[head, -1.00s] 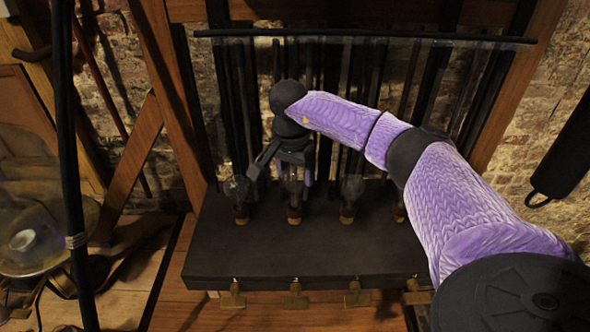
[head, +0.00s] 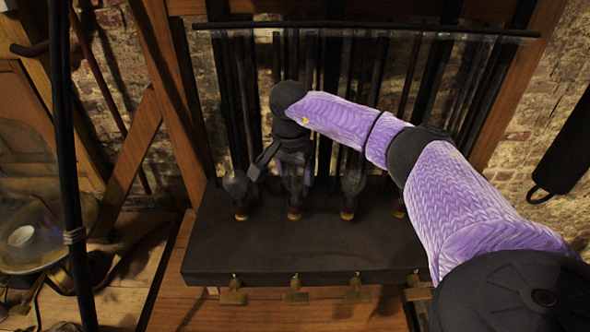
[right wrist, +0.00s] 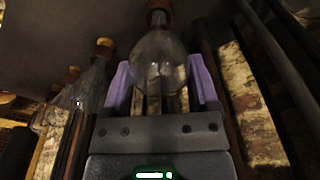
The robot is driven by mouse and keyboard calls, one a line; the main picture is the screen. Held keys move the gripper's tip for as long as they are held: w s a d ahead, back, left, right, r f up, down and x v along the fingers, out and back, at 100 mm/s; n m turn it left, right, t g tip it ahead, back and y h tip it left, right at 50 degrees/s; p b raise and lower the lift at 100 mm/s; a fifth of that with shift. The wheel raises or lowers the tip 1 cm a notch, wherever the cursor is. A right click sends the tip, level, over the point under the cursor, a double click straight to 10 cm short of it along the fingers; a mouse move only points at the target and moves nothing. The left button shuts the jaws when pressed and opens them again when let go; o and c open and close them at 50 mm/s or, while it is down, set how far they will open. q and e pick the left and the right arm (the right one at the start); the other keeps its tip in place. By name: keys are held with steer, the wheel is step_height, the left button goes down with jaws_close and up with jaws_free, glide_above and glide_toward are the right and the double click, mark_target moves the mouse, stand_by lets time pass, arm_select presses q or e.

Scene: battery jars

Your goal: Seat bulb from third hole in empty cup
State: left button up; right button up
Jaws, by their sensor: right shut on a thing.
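My right gripper (head: 292,172) is shut on a clear glass bulb (right wrist: 159,58), the second from the left in a row on the dark board (head: 290,250). In the right wrist view the bulb stands between the two purple fingers, and its reddish-brown neck is close to the board. I cannot tell whether the neck is seated or just clear. Another bulb (head: 238,188) stands to its left and one (head: 352,183) to its right, each over a brown collar. Farther right only a brown collar (head: 399,209) shows beside my arm. I cannot make out an empty cup. My left gripper is not in view.
Brass fittings (head: 295,292) line the board's front edge. Dark vertical rods under a horizontal bar (head: 365,29) stand close behind the row. A dark pole (head: 66,130) and a glass bowl (head: 35,230) are at the left. The board's front part is clear.

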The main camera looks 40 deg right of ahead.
steer(key=shift+f+b, duration=0.35)
steer(key=shift+f, duration=0.3)
stand_by(0.4)
steer(key=o, duration=1.3)
steer(key=r, duration=0.6)
steer(key=a+r+b, duration=0.1)
steer(key=r, duration=0.3)
steer(key=shift+s+a, duration=0.1)
steer(key=shift+s, duration=0.05)
steer(key=shift+f, duration=0.1)
